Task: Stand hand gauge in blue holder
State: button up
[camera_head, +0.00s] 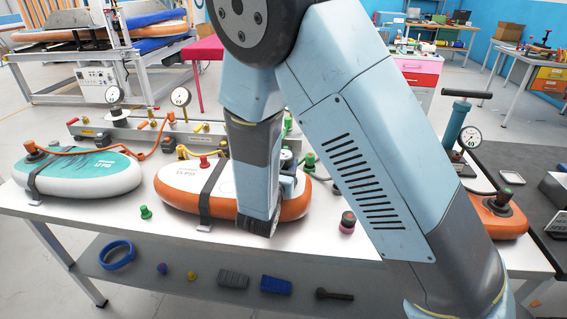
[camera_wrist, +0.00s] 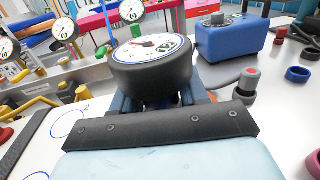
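The hand gauge (camera_wrist: 155,62), a round white dial in a thick black rim, fills the middle of the wrist view, its face tilted upward. Its lower part is hidden behind the dark edge of my wrist. My gripper (camera_wrist: 160,100) has its blue fingers on both sides below the dial; the contact and finger gap are hidden. In the head view my gripper (camera_head: 289,183) is over the right part of the white and orange board (camera_head: 180,182), mostly behind my arm. A blue box (camera_wrist: 236,38) with a grey knob stands behind to the right; I cannot tell whether it is the holder.
A teal and white board (camera_head: 90,175) lies at the left. A green cap (camera_head: 146,212) and a dark-and-pink knob (camera_head: 347,221) stand on the white table (camera_head: 110,212). Upright gauges (camera_head: 181,97) stand behind. A lower shelf (camera_head: 210,267) holds several small parts.

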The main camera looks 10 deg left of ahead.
jog(key=c, duration=0.7)
